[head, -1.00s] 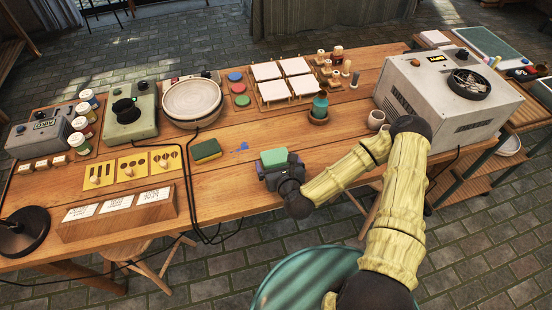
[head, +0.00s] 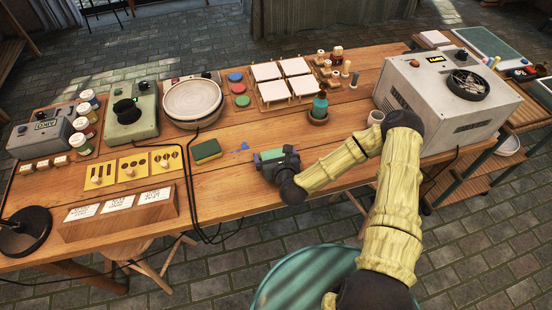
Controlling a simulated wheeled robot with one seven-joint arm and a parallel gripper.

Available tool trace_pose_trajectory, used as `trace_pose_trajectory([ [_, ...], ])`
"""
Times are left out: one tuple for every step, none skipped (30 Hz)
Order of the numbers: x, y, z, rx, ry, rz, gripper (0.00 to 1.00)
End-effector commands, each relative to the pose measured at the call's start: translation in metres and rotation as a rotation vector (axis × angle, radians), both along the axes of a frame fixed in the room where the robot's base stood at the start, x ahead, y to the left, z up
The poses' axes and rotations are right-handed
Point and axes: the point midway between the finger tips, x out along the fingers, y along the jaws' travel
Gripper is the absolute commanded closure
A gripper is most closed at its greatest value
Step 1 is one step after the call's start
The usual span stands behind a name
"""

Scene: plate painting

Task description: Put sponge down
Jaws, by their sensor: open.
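A sponge (head: 207,150) with a green top and yellow side lies flat on the wooden table, left of centre. My gripper (head: 264,160) is low over the table near the front edge, to the right of the sponge and clearly apart from it. Its jaws are open. A green patch shows on top of the dark gripper; I cannot tell whether it is part of the gripper. The fingertips are partly hidden by the gripper's own body.
Left of the sponge lie yellow pattern cards (head: 133,167) and a wooden card holder (head: 118,210). A pottery wheel (head: 192,100) stands behind it. A green bottle in a pot (head: 319,108) and a grey kiln (head: 447,95) stand to the right.

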Motion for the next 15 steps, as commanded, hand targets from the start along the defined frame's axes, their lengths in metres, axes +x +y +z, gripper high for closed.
trace_pose_trajectory([
  [-0.0001, 0.0000, 0.0000, 0.000, 0.000, 0.000, 0.00],
  [-0.0001, 0.0000, 0.0000, 0.000, 0.000, 0.000, 0.02],
  [-0.0001, 0.0000, 0.0000, 0.000, 0.000, 0.000, 0.10],
  [-0.0001, 0.0000, 0.0000, 0.000, 0.000, 0.000, 0.16],
  [-0.0001, 0.0000, 0.0000, 0.000, 0.000, 0.000, 0.22],
  [-0.0001, 0.0000, 0.0000, 0.000, 0.000, 0.000, 0.29],
  [-0.0001, 0.0000, 0.0000, 0.000, 0.000, 0.000, 0.35],
  [-0.0001, -0.0001, 0.0000, 0.000, 0.000, 0.000, 0.40],
  [-0.0001, -0.0001, 0.0000, 0.000, 0.000, 0.000, 0.40],
  [-0.0001, -0.0001, 0.0000, 0.000, 0.000, 0.000, 0.40],
  [-0.0001, -0.0001, 0.0000, 0.000, 0.000, 0.000, 0.40],
  [-0.0001, -0.0001, 0.0000, 0.000, 0.000, 0.000, 0.43],
  [-0.0001, 0.0000, 0.0000, 0.000, 0.000, 0.000, 0.43],
  [-0.0001, 0.0000, 0.0000, 0.000, 0.000, 0.000, 0.43],
  [-0.0001, 0.0000, 0.0000, 0.000, 0.000, 0.000, 0.43],
])
